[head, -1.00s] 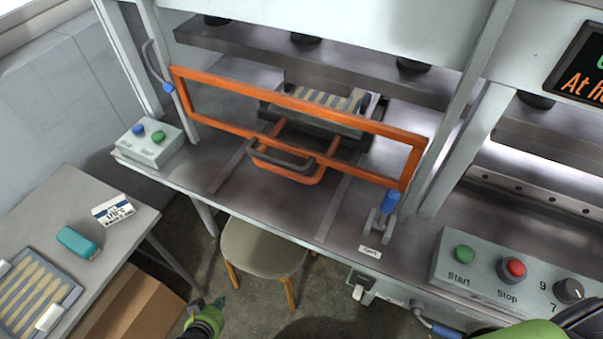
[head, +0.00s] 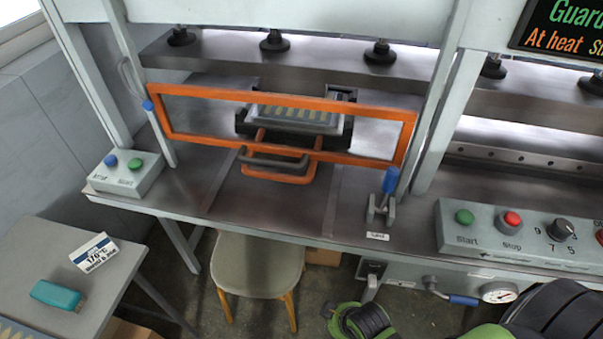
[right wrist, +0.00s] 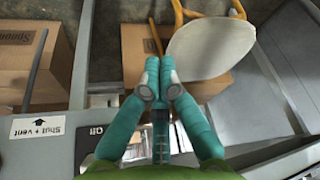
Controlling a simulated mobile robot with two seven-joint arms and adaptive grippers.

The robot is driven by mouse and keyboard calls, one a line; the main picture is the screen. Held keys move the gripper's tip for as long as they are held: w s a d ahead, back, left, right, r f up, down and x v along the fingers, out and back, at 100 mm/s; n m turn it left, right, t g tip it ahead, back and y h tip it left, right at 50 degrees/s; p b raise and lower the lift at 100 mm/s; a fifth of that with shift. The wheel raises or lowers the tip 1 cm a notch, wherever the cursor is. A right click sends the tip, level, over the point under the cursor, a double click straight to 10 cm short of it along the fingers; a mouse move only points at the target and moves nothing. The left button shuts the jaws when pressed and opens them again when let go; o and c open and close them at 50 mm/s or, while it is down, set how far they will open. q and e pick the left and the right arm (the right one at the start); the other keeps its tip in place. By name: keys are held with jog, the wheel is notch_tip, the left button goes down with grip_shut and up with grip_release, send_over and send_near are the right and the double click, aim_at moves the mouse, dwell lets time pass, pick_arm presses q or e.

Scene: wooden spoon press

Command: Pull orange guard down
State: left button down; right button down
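The orange guard (head: 220,94) is a rectangular frame across the front of the press opening in the head view. An orange loop with a dark handle bar (head: 275,164) shows at its lower middle. Behind it sits a dark mould holding pale wooden pieces (head: 300,112). In the right wrist view my right gripper (right wrist: 160,70) has its teal fingers together, with nothing seen between them. It is low, by the stool and boxes, away from the guard. Its fingers do not show in the head view. My left gripper is in neither current view.
A stool (head: 258,262) stands below the press edge. A blue-handled lever (head: 390,180) is right of the guard. Button boxes stand at left (head: 125,172) and right (head: 500,232). A side table (head: 40,245) holds a teal object (head: 57,295). Cardboard boxes (right wrist: 170,45) lie on the floor.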

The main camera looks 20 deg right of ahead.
jog(key=w+r+t, duration=0.2)
jog(key=w+r, duration=0.1)
jog(key=r, duration=0.3)
jog(key=w+r+t, duration=0.3)
jog(key=r, duration=0.3)
jog(key=w+r+t+b, duration=0.1)
jog(key=w+r+t, duration=0.1)
jog(key=r, duration=0.5)
jog(key=shift+w+d+m+t+y, duration=0.15)
jog(key=shift+w+m+t+y, duration=0.2)
jog(key=shift+w, duration=0.4)
notch_tip(320, 180, up, 14)
jog(key=w+d+r+t, duration=0.1)
jog(key=w+d+t, duration=0.1)
jog(key=t, duration=0.5)
jog(key=w+f+p, duration=0.3)
jog(key=w, duration=0.8)
jog(key=shift+w+a+f+m, duration=0.15)
jog(key=shift+w+a+m, duration=0.1)
jog(key=shift+a+m, duration=0.1)
notch_tip(320, 180, down, 3)
jog(key=shift+r+b, duration=0.1)
jog(key=shift+b, duration=0.65)
